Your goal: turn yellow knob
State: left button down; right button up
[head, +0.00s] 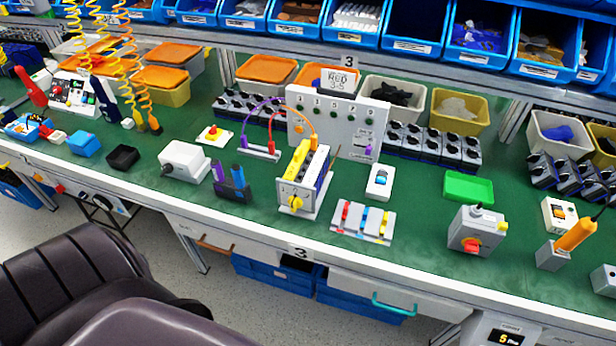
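The yellow knob (294,203) is on the front face of a small upright grey unit (287,191) with a yellow strip along its top. The unit stands near the front edge of the green bench, close to the middle of the head view. The knob faces the front and nothing covers it. Its exact angle is too small to read. Neither my left nor my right gripper shows in the head view.
A blue-and-dark tool holder (232,184) stands left of the unit, a red-yellow-blue switch strip (361,222) right of it. A grey box with a red knob (470,245) stands farther right. A dark padded chair (90,285) fills the lower left.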

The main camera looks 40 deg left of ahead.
aim_at(295, 202)
jog(key=u, duration=0.35)
jog(key=j+u, duration=0.15)
jog(key=u, duration=0.2)
jog(key=j+u, duration=0.1)
jog(key=u, duration=0.25)
jog(key=k, duration=0.05)
